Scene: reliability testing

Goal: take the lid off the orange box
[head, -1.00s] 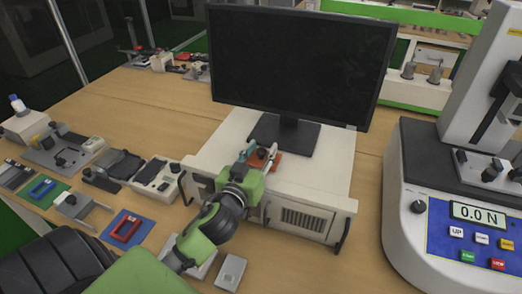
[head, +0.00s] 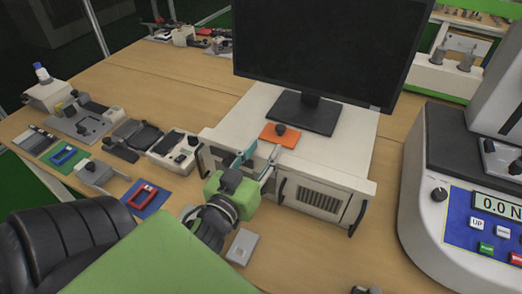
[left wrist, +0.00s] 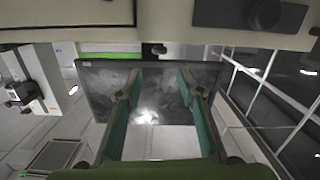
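The orange box (head: 271,131) is a low, flat orange piece lying on top of the white case, just in front of the monitor's foot. A black knob (head: 280,129) stands on it, and I cannot make out a seam between lid and box. My left gripper (head: 264,150) is over the case's front edge, just nearer to me than the orange box. Its teal fingers are spread with nothing between them, as the left wrist view also shows (left wrist: 160,110). I cannot make out the orange box in the left wrist view. My right gripper does not show.
The monitor (head: 330,50) stands behind the orange box on the white case (head: 345,155). A force tester (head: 470,200) stands at the right. Several small fixtures and coloured plates lie at the left, including a blue plate with a red frame (head: 146,198). A black chair (head: 60,240) is in front.

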